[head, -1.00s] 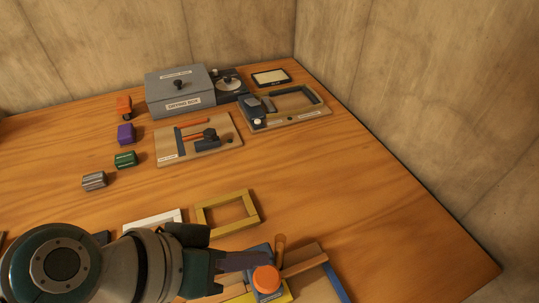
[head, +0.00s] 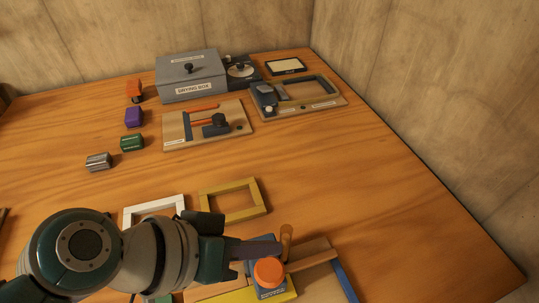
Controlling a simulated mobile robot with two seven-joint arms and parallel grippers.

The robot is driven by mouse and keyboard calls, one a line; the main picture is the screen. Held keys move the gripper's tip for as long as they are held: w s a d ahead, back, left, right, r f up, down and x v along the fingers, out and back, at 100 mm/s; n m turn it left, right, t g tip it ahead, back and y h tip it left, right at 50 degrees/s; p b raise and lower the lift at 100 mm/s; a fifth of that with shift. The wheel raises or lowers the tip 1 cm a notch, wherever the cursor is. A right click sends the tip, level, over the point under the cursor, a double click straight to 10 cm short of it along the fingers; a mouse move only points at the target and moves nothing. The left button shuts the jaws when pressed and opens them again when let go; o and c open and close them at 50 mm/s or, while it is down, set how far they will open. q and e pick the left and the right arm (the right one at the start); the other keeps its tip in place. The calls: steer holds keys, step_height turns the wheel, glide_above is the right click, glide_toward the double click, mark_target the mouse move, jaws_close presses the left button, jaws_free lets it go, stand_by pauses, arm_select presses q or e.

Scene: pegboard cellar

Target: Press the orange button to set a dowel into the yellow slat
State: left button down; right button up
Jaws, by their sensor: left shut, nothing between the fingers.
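The orange button (head: 269,271) is a round cap on a blue housing (head: 272,293) at the bottom of the head view. A wooden dowel (head: 286,240) stands upright just behind it. A yellow slat (head: 230,297) lies under and beside the housing, partly hidden by my arm. My left gripper (head: 278,250) is shut and empty, with its fingers just behind the button and close to the dowel; I cannot tell whether they touch either. My right gripper is not in view.
A yellow frame (head: 233,201) and a white frame (head: 154,211) lie behind my left arm. Farther back are a grey drying box (head: 190,77), wooden fixture boards (head: 172,131) and several small coloured blocks (head: 133,142). The table's right side is clear.

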arm_select(q)
steer(key=b, duration=0.4)
glide_above(272, 271)
steer(key=a, duration=0.1)
steer(key=f, duration=0.5)
steer(key=shift+s+a+f, duration=0.15)
steer(key=shift+s+f, duration=0.1)
steer(key=shift+s, duration=0.1)
steer(key=shift+f+b, duration=0.4)
steer(key=shift+b, duration=0.1)
steer(key=shift+f, duration=0.15)
stand_by(0.5)
steer(key=shift+f+b, duration=0.25)
steer(key=shift+b, duration=0.05)
steer(key=shift+f+b, duration=0.9)
steer(key=shift+f, duration=0.1)
stand_by(0.8)
stand_by(0.4)
steer(key=shift+r+p, duration=1.4)
steer(key=shift+p, duration=0.05)
steer(key=shift+r, duration=0.1)
